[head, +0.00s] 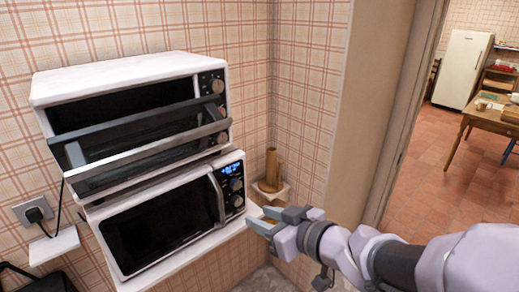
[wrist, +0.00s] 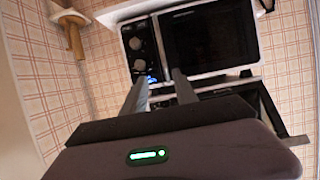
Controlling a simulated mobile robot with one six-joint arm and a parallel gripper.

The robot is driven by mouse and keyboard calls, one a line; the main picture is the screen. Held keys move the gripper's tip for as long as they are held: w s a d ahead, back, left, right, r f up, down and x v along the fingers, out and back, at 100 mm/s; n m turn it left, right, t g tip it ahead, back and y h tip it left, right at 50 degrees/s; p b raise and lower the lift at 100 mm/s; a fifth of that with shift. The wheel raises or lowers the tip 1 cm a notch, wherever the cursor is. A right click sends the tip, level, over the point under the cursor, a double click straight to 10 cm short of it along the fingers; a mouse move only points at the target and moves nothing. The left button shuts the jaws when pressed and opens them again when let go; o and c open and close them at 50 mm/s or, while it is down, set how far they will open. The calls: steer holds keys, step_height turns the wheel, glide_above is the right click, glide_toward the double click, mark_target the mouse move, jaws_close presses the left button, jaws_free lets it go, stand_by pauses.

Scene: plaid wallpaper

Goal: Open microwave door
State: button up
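The microwave (head: 160,236) is the lower white appliance, with a dark window, a curved upright handle (head: 216,199) and a knob panel with a blue display at its right. Its door looks closed. In the wrist view the microwave (wrist: 208,38) appears turned over, with the window right of the knobs. My gripper (head: 263,221) is just right of the microwave's front, near its lower right corner, apart from the handle. In the wrist view the two fingers of my gripper (wrist: 160,86) are spread, with nothing between them, pointing toward the panel and display.
A wooden mortar-like item (head: 271,170) stands on a corner shelf to the right. A plug (head: 35,214) is in the left wall. A doorway at right shows a fridge (head: 461,70) and table (head: 490,115).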

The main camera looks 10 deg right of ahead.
steer(key=p, duration=0.5)
glide_toward(222, 202)
steer(key=b+x, duration=0.1)
steer(key=x, duration=0.9)
steer(key=shift+f, duration=0.1)
steer(key=shift+w+a+f, duration=0.1)
steer(key=shift+w+a, duration=0.2)
steer(key=shift+w, duration=0.05)
steer(key=shift+c, duration=0.2)
jaws_close()
steer(key=shift+b, duration=0.3)
